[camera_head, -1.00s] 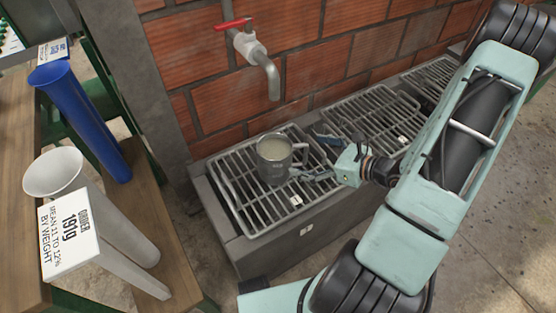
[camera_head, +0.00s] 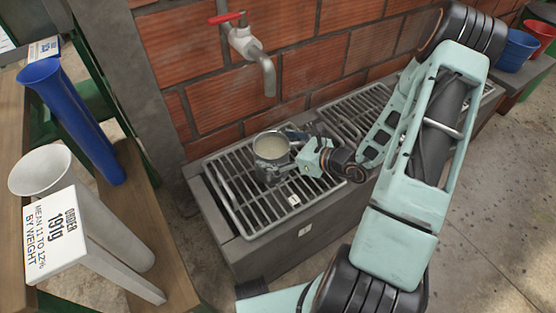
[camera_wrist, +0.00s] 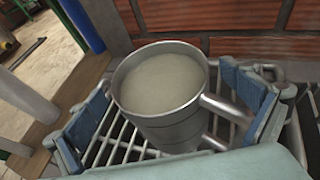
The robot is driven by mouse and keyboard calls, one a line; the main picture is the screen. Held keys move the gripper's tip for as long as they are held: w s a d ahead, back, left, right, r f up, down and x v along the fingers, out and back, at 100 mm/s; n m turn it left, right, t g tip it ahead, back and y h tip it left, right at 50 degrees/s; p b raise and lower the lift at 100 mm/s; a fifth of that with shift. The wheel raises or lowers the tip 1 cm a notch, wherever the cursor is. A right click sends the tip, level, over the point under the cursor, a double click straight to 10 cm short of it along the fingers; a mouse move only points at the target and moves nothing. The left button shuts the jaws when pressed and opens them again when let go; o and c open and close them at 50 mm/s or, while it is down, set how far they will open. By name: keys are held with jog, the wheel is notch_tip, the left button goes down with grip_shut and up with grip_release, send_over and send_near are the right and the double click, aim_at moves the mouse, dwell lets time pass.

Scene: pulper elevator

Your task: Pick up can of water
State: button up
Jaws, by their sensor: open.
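The can of water (camera_head: 271,151) is a grey metal can with a side handle, filled with cloudy pale liquid. It stands upright on a metal grate (camera_head: 262,208) below a tap in the head view. My gripper (camera_head: 287,152) is at the can from its right side. In the wrist view the can (camera_wrist: 163,100) sits between the two blue fingers of my open gripper (camera_wrist: 165,112), with its handle toward the right finger. Whether the right finger touches the handle is unclear.
A tap with a red lever (camera_head: 243,38) sticks out of the brick wall above the grate. A blue tube (camera_head: 72,122) and a white funnel tube (camera_head: 110,230) with a sign (camera_head: 52,238) stand at left. Blue (camera_head: 515,50) and red (camera_head: 538,38) buckets are at far right.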

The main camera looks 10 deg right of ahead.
jog(key=shift+c, duration=0.2)
jog(key=c, duration=2)
jog(key=shift+r, duration=0.15)
jog(key=shift+c, duration=0.7)
